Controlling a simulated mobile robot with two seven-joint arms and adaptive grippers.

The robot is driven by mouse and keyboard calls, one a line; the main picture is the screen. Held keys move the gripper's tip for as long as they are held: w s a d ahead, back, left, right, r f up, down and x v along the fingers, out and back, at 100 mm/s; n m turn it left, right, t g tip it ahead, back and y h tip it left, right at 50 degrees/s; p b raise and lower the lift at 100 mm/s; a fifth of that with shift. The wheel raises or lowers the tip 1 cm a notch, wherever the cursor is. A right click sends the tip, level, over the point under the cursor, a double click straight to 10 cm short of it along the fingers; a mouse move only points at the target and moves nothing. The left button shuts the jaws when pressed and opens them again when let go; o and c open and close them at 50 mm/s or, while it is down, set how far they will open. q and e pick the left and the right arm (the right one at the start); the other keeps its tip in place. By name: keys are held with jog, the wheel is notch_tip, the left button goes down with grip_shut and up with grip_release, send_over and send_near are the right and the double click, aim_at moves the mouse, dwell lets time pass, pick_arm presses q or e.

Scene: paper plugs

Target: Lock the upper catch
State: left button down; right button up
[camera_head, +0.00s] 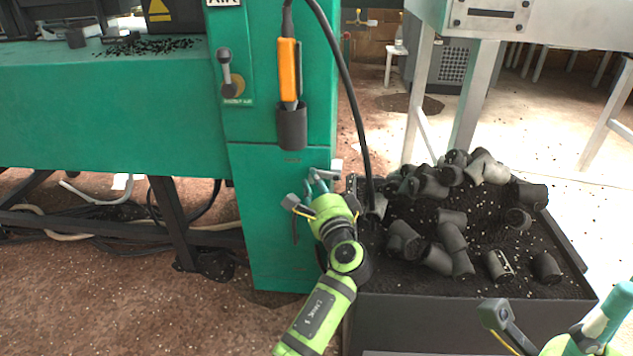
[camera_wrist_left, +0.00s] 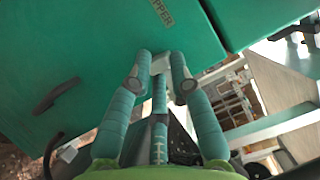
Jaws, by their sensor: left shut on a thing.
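The upper catch (camera_head: 337,165) is a light grey lever on the front of the green cabinet, near its right edge. My left gripper (camera_head: 319,182) is at the catch, with its teal fingers around it. In the left wrist view the fingers (camera_wrist_left: 160,70) are closed on the pale grey end of the catch (camera_wrist_left: 160,61), below a label ending in "PPER" (camera_wrist_left: 161,12). The fingers hide much of the catch. My right gripper (camera_head: 612,306) is only partly in view at the lower right corner; its fingertips cannot be made out clearly.
A dark bin (camera_head: 450,315) heaped with black plugs stands right of the cabinet. A black cable (camera_head: 350,85) hangs down beside it. An orange tool (camera_head: 289,70) sits in a holder above. A dark door handle (camera_wrist_left: 57,95) is on the panel.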

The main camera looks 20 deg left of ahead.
pick_arm(q)
jog(key=shift+a+f+n+g, duration=0.25)
jog(key=shift+f+n+g, duration=0.05)
jog(key=shift+n, duration=0.6)
jog(key=shift+s+f, duration=0.1)
jog(key=shift+f, duration=0.05)
jog(key=c, duration=1.1)
grip_release()
jog(key=shift+d, duration=0.1)
